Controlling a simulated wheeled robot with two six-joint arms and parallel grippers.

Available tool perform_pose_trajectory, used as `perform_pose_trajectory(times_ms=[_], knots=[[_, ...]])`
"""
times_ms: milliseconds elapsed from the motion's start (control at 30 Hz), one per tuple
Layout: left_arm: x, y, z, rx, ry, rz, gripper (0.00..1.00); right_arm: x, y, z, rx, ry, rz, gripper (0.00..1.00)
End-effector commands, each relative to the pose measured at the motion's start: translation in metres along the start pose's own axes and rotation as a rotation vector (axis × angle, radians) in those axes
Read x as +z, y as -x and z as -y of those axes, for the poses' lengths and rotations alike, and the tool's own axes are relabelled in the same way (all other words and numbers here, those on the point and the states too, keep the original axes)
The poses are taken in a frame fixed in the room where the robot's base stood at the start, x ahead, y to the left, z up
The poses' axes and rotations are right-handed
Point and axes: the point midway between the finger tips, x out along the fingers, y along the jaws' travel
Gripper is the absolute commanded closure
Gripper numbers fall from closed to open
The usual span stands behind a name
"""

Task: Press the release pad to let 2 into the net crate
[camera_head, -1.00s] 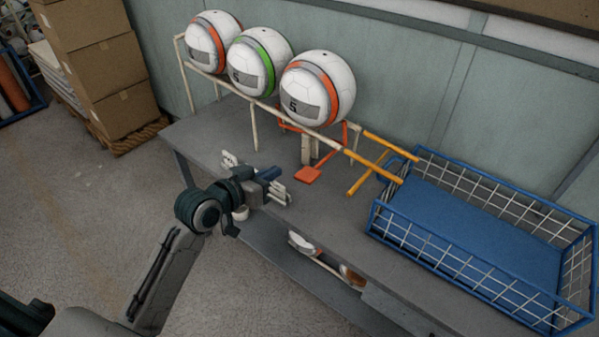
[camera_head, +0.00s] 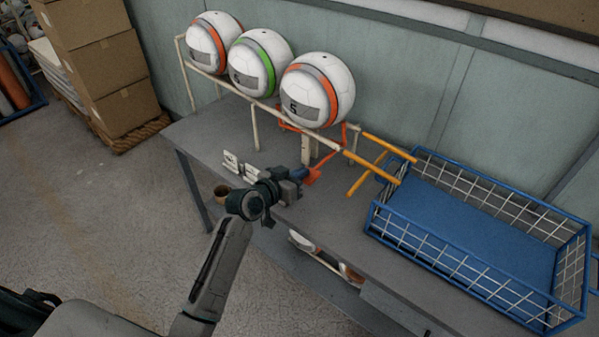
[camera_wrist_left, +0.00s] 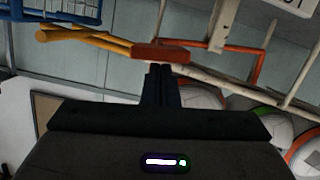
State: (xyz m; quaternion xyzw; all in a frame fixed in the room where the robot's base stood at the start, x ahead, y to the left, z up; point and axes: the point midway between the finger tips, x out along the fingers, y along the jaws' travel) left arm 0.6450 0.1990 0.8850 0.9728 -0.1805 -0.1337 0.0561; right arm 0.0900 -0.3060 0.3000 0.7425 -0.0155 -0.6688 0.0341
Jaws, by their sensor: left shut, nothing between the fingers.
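The orange release pad (camera_head: 311,177) sits on a lever below the front end of the ball rack. In the wrist view the pad (camera_wrist_left: 161,53) lies just beyond my fingertips. My left gripper (camera_head: 301,173) is shut and empty, its blue fingers right at the pad; whether they touch it I cannot tell. Three white balls rest in a row on the sloped rack: an orange-banded one marked 5 (camera_head: 317,90) in front, a green-banded one (camera_head: 259,63) in the middle, an orange-banded one (camera_head: 214,43) behind. The blue net crate (camera_head: 470,238) is empty. My right gripper is out of view.
Yellow rails (camera_head: 372,157) lead from the rack to the crate. More balls lie on the lower shelf (camera_head: 325,262). Cardboard boxes (camera_head: 103,68) stand at the left; a wall closes the back.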

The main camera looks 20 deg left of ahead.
Motion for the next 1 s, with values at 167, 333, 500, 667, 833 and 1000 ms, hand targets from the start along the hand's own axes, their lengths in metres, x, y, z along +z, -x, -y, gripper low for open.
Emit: perform_pose_trajectory(times_ms=[167, 333, 500, 667, 833, 1000], knots=[[0.000, 0.000, 0.000, 0.000, 0.000, 0.000, 1.00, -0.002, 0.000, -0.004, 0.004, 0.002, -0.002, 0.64], [0.001, 0.000, 0.000, 0.000, -0.001, 0.000, 1.00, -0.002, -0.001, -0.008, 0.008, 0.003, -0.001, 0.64], [0.003, -0.001, -0.001, -0.004, -0.016, -0.001, 1.00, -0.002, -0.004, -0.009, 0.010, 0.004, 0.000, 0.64], [0.006, -0.001, -0.001, -0.010, -0.042, 0.000, 1.00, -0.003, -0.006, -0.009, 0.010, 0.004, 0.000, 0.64], [0.008, -0.002, -0.001, -0.014, -0.056, 0.001, 1.00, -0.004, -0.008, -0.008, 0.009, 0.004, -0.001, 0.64], [0.011, -0.002, -0.002, -0.018, -0.073, 0.002, 1.00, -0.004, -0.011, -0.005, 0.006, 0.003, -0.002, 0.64]])
